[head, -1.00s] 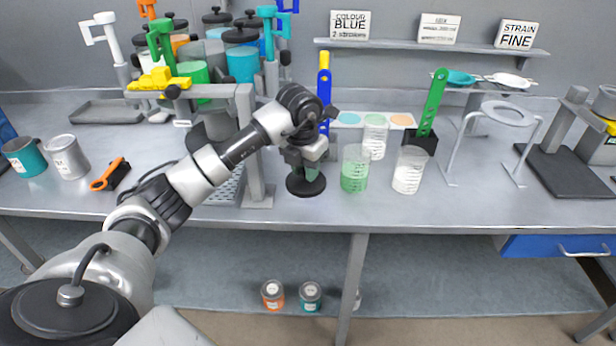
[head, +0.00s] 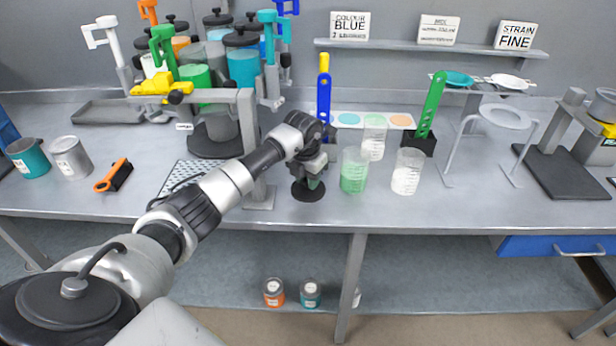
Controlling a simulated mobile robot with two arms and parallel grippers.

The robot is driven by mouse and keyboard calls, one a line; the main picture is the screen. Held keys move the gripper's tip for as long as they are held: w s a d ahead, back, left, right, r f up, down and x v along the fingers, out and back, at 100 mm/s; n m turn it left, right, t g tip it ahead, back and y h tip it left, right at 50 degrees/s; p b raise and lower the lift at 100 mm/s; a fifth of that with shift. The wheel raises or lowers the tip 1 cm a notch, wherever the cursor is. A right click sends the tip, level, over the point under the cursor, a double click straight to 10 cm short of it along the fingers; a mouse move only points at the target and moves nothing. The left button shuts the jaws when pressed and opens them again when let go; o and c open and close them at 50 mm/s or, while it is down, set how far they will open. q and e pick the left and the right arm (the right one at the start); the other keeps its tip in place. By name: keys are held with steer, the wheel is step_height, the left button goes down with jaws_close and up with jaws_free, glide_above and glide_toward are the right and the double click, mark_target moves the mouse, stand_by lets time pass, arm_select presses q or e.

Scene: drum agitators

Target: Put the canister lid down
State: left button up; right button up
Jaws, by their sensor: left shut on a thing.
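The canister lid (head: 308,191) is a flat black disc. It is level over the front part of the bench, left of the beaker of green liquid (head: 354,173). My left gripper (head: 311,176) points down above the disc and is shut on the lid's upper part, which the fingers mostly hide. The lid is at or very close to the bench top; I cannot tell whether it touches. My right gripper is not in view.
A beaker of white material (head: 407,174) stands farther right. A grey stand (head: 258,150) and a perforated tray (head: 188,176) are on the left. Lidded canisters and coloured dispensers (head: 242,68) crowd the back left. A black brush with an orange handle (head: 115,175) lies farther left.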

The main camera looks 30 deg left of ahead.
mark_target(305, 191)
arm_select(q)
steer(key=shift+f, duration=0.15)
steer(key=o, duration=0.9)
step_height(305, 191, up, 12)
steer(key=s+p, duration=0.1)
steer(key=p, duration=0.8)
steer(key=shift+s, duration=0.25)
